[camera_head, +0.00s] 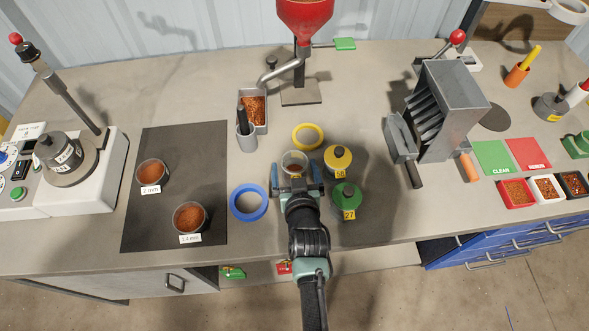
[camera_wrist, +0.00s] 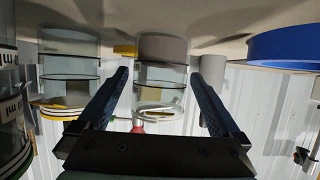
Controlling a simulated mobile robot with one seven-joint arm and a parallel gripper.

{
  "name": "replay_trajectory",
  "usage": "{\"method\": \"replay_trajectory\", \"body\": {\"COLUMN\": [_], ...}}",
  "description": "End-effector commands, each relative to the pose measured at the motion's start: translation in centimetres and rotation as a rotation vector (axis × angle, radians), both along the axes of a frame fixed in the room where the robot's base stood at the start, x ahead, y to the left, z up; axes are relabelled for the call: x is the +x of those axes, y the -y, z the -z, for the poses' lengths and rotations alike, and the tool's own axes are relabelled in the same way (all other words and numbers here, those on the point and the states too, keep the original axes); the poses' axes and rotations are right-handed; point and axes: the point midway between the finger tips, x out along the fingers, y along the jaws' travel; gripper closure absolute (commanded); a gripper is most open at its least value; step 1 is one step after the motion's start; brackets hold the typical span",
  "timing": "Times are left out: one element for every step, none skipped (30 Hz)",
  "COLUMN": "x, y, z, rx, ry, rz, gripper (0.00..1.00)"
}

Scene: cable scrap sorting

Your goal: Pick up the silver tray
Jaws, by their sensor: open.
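A silver-grey metal tray (camera_head: 262,125) with copper-coloured granules in it stands on the bench below the red-hopper mill, at the upper middle of the head view. A second grey metal pan (camera_head: 401,140) sits against the slotted splitter on the right; I cannot tell which is the named one. My gripper (camera_head: 295,175) is open in front of the first tray and low over the bench, apart from both. Its fingers (camera_wrist: 159,76) stand either side of a clear jar (camera_wrist: 160,76), which also shows in the head view (camera_head: 294,160). I cannot tell whether they touch it.
Yellow-lidded (camera_head: 338,158) and green-lidded (camera_head: 346,195) jars stand close on my gripper's right. A blue ring (camera_head: 236,203) lies on its left, a yellow ring (camera_head: 308,126) beyond. A dark mat (camera_head: 190,138) holds two dishes.

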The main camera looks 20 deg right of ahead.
Motion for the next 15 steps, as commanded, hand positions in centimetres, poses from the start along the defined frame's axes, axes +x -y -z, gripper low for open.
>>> {"method": "replay_trajectory", "body": {"x": [0.22, 0.25, 0.27, 0.28, 0.27, 0.25, 0.25, 0.25, 0.25, 0.24, 0.24, 0.24, 0.24, 0.24, 0.23], "y": [0.08, 0.09, 0.1, 0.1, 0.1, 0.1, 0.1, 0.09, 0.09, 0.09, 0.09, 0.09, 0.09, 0.09, 0.09], "z": [0.04, 0.08, 0.11, 0.12, 0.13, 0.12, 0.12, 0.11, 0.11, 0.11, 0.11, 0.11, 0.11, 0.11, 0.1], "rx": [0.0, 0.0, 0.0, 0.0, 0.0, 0.0, 0.0, 0.0, 0.0, 0.0, 0.0, 0.0, 0.0, 0.0, 0.0], "ry": [0.001, 0.001, 0.0, 0.0, 0.0, 0.0, 0.0, 0.0, 0.0, 0.0, 0.0, 0.0, 0.0, 0.0, 0.0], "rz": [0.0, 0.0, 0.0, 0.0, 0.0, 0.001, 0.001, 0.0, 0.0, 0.0, 0.0, 0.0, 0.0, 0.0, 0.0], "gripper": [0.0, 0.0, 0.0, 0.0, 0.0, 0.0, 0.0, 0.0, 0.04, 0.09, 0.14, 0.22, 0.27, 0.32, 0.4]}}
